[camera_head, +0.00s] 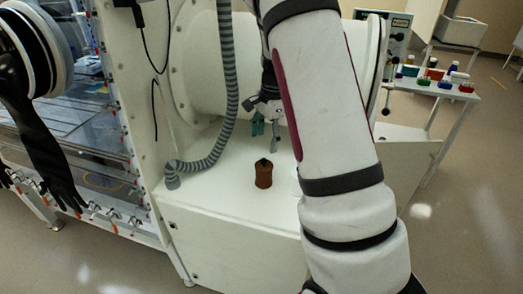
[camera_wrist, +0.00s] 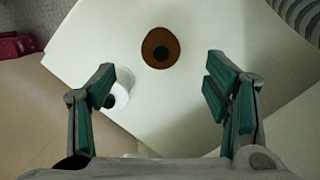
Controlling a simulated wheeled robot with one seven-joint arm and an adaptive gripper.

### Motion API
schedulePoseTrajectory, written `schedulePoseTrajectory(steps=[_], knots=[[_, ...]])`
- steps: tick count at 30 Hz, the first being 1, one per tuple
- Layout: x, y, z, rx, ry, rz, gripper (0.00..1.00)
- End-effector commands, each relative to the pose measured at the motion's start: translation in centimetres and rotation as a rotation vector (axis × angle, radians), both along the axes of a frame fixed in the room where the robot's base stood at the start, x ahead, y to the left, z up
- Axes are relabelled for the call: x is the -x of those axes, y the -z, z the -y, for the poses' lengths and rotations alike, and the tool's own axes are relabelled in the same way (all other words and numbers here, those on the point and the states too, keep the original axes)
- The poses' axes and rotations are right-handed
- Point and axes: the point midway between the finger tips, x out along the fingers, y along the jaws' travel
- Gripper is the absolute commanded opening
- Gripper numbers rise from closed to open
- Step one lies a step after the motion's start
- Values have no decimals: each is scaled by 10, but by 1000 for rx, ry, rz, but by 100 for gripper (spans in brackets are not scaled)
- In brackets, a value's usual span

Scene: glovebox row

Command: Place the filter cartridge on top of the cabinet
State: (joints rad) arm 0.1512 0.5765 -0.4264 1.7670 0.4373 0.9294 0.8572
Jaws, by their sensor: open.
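A brown cylinder with a black knob on top (camera_head: 263,175) stands upright on the white cabinet top (camera_head: 225,190); it may be the filter cartridge. In the wrist view, the brown cylinder (camera_wrist: 160,47) is seen from above, beyond my fingertips and midway between them. A small white cylinder (camera_wrist: 123,86) shows beside the left finger in the wrist view; I cannot tell what it is. My gripper (camera_head: 266,130) is open and empty, above and apart from the brown cylinder. My arm hides the right part of the cabinet top in the head view.
A grey ribbed hose (camera_head: 227,80) comes down to the cabinet top left of the brown cylinder. A glovebox with a black glove (camera_head: 45,150) is at the left. A side table (camera_head: 455,92) with several small containers stands at the back right. The cabinet's front top is clear.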

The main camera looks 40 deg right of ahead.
Motion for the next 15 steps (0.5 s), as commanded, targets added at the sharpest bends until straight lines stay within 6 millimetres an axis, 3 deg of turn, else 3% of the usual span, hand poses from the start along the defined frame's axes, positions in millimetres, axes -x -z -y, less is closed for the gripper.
schedulePoseTrajectory(steps=[8,15], knots=[[31,-88,-65,3,-333,143,71],[86,-152,-124,68,-704,272,71]])
